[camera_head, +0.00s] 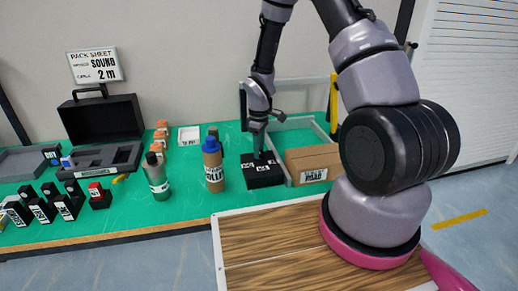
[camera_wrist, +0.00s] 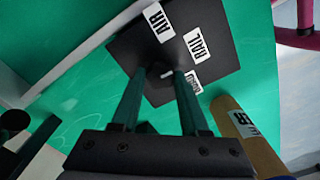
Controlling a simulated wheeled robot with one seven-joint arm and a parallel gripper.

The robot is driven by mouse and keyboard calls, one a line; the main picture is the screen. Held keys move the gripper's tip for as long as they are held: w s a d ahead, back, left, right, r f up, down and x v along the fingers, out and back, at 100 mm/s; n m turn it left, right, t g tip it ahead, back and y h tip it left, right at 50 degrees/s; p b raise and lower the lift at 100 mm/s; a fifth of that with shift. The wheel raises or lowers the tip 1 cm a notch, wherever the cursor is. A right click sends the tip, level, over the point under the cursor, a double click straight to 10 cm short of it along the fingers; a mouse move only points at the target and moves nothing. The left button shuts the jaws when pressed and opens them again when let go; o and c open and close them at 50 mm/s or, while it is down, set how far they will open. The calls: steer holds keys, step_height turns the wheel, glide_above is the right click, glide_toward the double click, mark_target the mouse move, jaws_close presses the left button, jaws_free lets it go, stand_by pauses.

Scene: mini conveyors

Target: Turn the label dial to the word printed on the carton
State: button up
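The label dial is a black box (camera_head: 262,171) on the green bench; it also shows in the wrist view (camera_wrist: 225,25). White labels on its top read AIR, RAIL and, partly hidden by a finger, what looks like ROAD. A small dark knob with a white mark (camera_wrist: 167,73) sits between my fingers, the mark towards the right. My gripper (camera_head: 259,152) points down at the dial, its two dark fingers apart on either side of the knob. Whether they press on it cannot be told. The brown carton (camera_head: 302,157) stands right of the dial; its small label seems to read ROAD.
A tan bottle with a blue cap (camera_head: 213,172) and a grey-green bottle (camera_head: 157,178) stand left of the dial. A metal-railed frame (camera_head: 289,124) lies behind the dial and carton. An open black case (camera_head: 85,158) and several black blocks are further left.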

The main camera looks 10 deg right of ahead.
jaws_close()
steer(key=m, duration=1.1)
steer(key=shift+m, duration=0.4)
stand_by(0.4)
steer(key=o, duration=0.7)
jaws_free()
steer(key=shift+o, duration=0.2)
steer(key=shift+r, duration=0.1)
